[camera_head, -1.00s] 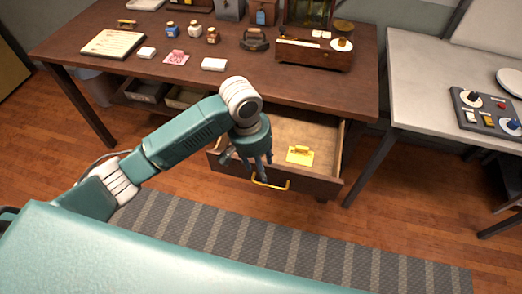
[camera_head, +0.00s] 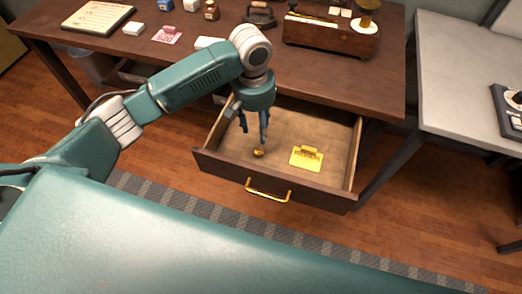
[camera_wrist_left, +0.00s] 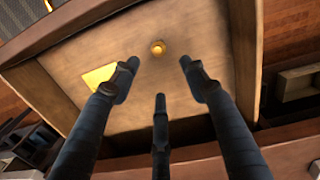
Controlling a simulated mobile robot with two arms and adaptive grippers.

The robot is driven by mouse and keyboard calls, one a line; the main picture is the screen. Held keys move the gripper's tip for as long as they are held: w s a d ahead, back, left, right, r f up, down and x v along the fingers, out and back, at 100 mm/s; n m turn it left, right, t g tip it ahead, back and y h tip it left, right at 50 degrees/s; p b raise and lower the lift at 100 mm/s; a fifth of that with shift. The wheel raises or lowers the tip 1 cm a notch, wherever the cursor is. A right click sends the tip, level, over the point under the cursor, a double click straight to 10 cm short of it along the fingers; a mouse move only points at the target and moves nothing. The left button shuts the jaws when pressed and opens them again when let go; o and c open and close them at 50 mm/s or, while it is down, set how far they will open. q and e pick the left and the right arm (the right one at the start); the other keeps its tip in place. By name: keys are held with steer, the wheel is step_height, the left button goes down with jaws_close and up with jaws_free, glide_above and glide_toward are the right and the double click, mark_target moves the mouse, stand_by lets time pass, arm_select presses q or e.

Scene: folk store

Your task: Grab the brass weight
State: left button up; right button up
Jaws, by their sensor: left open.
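The brass weight (camera_head: 259,153) is a small round golden thing on the floor of the open drawer, left of the drawer's middle. It also shows in the left wrist view (camera_wrist_left: 158,47), beyond the fingertips. My left gripper (camera_head: 254,137) is open and empty, pointing down into the drawer (camera_head: 235,167) just above the weight. In the left wrist view its dark fingers (camera_wrist_left: 158,75) are spread apart, and the weight lies between and ahead of them, apart from them. My right gripper is not in view.
The drawer front has a brass handle (camera_head: 268,192). The wooden desk (camera_head: 340,85) above holds papers, jars and a box. A light table (camera_head: 455,90) stands at the right.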

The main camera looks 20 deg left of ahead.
arm_select(q)
glide_above(259, 148)
step_height(259, 148, down, 5)
steer(key=shift+w+a+r, duration=0.1)
steer(key=shift+w+a, duration=0.05)
steer(key=f, duration=0.3)
steer(key=f+p, duration=0.1)
steer(key=f, duration=0.1)
steer(key=shift+s, duration=0.25)
steer(key=shift+f, duration=0.5)
steer(key=shift+w, duration=0.1)
jaws_close()
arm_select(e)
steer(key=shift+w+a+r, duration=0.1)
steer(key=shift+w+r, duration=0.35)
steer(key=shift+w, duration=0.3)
